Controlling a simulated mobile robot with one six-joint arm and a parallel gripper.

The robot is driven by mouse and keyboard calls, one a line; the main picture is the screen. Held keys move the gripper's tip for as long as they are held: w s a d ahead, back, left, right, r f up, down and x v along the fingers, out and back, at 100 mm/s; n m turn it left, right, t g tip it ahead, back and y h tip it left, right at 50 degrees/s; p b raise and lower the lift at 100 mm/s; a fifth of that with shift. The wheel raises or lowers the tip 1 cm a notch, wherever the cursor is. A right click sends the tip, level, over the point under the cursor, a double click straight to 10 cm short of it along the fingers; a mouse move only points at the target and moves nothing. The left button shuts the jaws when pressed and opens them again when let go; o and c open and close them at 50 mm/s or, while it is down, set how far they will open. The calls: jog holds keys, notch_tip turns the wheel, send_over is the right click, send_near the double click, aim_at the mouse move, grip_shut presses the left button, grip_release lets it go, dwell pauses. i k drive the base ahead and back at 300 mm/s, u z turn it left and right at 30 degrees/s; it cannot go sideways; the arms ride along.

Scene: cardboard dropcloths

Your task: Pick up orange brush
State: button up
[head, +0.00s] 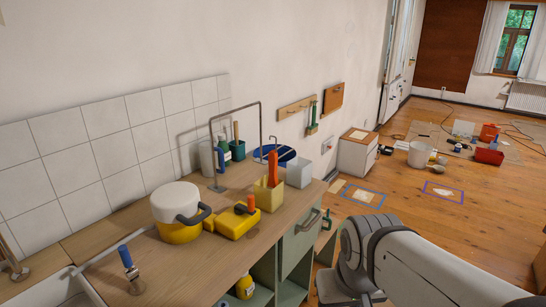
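An upright orange handle (272,167), which looks like the orange brush, stands in a pale yellow holder (268,198) on the wooden counter. Its lower end is hidden inside the holder. A smaller orange upright piece (250,202) shows at a yellow block-like item (233,222) just left of the holder; I cannot tell what it is. My arm comes in from the lower right, in front of the counter. My gripper is not visible.
A yellow pot with a white lid (176,205) stands left on the counter (228,262). A blue-handled brush (130,268) is near the sink. A thin metal frame (236,108) rises behind the holder.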

aim_at(272, 181)
jog(key=z, duration=0.25)
jog(key=i, duration=1.05)
jog(key=z, duration=0.25)
jog(key=k, duration=0.9)
jog(key=z, duration=0.15)
jog(key=i, duration=0.9)
jog(key=u, duration=0.05)
